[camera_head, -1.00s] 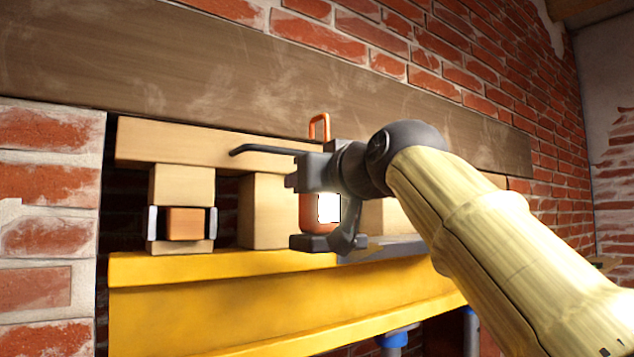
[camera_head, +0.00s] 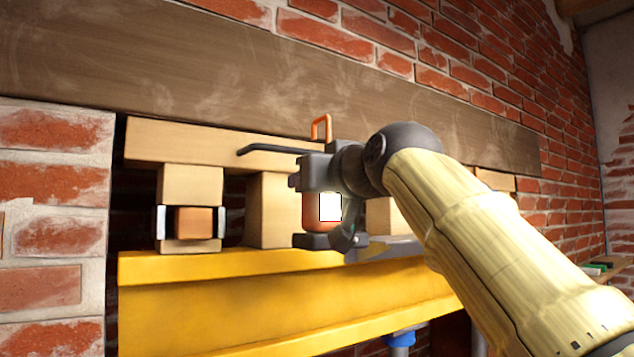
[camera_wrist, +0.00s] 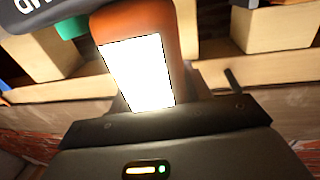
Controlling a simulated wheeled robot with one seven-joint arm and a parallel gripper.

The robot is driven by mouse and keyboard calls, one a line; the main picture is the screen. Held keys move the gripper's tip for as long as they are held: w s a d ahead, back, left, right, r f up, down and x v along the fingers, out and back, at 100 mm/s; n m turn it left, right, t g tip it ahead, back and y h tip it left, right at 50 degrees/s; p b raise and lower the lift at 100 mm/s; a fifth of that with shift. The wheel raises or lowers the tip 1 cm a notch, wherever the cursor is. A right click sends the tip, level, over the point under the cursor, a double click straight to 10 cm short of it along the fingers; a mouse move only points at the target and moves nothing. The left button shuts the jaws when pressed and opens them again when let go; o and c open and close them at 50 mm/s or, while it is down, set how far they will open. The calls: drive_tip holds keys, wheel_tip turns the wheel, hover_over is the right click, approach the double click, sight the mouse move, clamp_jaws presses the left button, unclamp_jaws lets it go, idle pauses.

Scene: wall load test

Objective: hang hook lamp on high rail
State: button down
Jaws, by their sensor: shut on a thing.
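The hook lamp (camera_head: 312,213) is an orange body with a bright white panel and an orange loop (camera_head: 320,128) above it. My gripper (camera_head: 316,207) is shut on the lamp body, with one dark jaw above and one below in the head view. The lamp looks upright. In the wrist view the orange body (camera_wrist: 163,30) and white panel sit against the dark jaw (camera_wrist: 170,130). A thin dark rod (camera_head: 270,150) with a bent tip shows left of my gripper; its right end is hidden, so I cannot tell whether it is the rail.
A wide brown beam (camera_head: 200,70) crosses the brick wall (camera_head: 440,60) behind the loop. Below are wooden blocks (camera_head: 190,185), a lintel block (camera_head: 200,145) and a yellow beam (camera_head: 250,295).

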drive_tip(key=shift+w+a+r, duration=0.1)
drive_tip(key=shift+w+a, duration=0.35)
drive_tip(key=shift+w, duration=0.2)
drive_tip(key=shift+w, duration=0.1)
drive_tip(key=shift+x, duration=0.9)
drive_tip(key=shift+a, duration=0.2)
drive_tip(key=shift+f, duration=0.2)
drive_tip(key=shift+f+b, duration=1.25)
drive_tip(key=shift+b, duration=0.1)
